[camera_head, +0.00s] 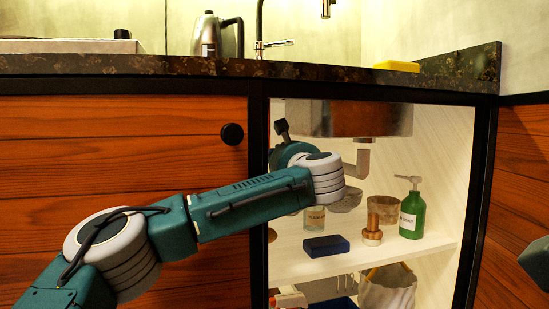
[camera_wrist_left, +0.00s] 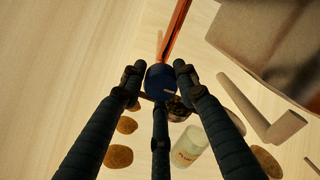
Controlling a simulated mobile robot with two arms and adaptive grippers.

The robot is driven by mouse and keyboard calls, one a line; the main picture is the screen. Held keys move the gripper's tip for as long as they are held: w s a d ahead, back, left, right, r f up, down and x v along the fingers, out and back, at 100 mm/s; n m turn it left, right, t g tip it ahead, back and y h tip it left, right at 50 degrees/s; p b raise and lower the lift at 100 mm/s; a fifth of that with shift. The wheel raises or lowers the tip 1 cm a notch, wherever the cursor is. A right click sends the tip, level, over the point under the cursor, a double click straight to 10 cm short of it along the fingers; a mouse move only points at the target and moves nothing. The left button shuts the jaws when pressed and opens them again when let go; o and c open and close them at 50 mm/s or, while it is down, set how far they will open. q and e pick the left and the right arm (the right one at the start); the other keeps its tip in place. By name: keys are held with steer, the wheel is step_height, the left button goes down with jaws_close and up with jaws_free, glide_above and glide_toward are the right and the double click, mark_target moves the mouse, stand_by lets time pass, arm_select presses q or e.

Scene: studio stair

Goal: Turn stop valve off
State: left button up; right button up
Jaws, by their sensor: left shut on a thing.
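The stop valve shows in the left wrist view as a round dark-blue knob (camera_wrist_left: 160,77) on a copper pipe (camera_wrist_left: 176,30). My left gripper (camera_wrist_left: 158,90) has its three dark fingers closed around the knob, with fingertips at its sides and below. In the head view my left arm reaches from the left into the open cabinet under the sink. The valve and the left fingers are hidden there behind the arm. How far the knob is turned cannot be told. My right gripper is not in view; only a teal part of mine shows at the right edge.
The sink basin (camera_head: 372,119) and drain pipe (camera_head: 361,162) are close right of my arm.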

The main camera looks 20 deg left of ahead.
arm_select(q)
steer(key=shift+m, duration=0.6)
steer(key=shift+m+b, duration=0.45)
steer(key=shift+m, duration=0.55)
steer(key=m, duration=0.4)
steer(key=shift+r+m, duration=0.2)
steer(key=shift+m, duration=0.1)
steer(key=m+p, duration=0.1)
steer(key=m, duration=0.3)
steer(key=shift+r+m+p, duration=0.1)
steer(key=shift+m+p, duration=0.2)
steer(key=m+p, duration=0.2)
steer(key=m, duration=0.3)
steer(key=shift+w, duration=0.1)
steer(key=shift+d+m, duration=0.1)
steer(key=shift+m, duration=0.2)
